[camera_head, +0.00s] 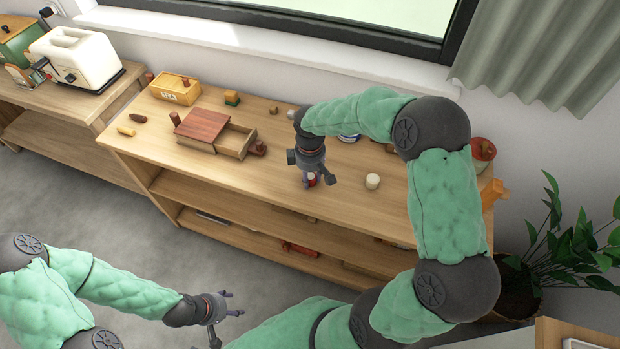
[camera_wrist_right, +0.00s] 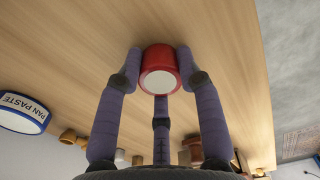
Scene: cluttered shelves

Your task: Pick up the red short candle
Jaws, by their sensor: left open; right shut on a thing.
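The red short candle (camera_wrist_right: 160,72) is between the fingers of my right gripper (camera_wrist_right: 160,76) in the right wrist view. It is a short red cylinder with a pale round end. The fingers touch it on both sides, and a third finger lies beneath it in the picture. In the head view my right gripper (camera_head: 308,178) is over the shelf top, and only a little of the red candle (camera_head: 311,182) shows. I cannot tell whether the candle touches the wood. My left gripper (camera_head: 225,318) is open and empty, above the floor in front of the shelf.
A round tin (camera_wrist_right: 22,113) labelled "PAN PASTE" is nearby. The shelf top's front strip (camera_head: 240,192) is clear.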

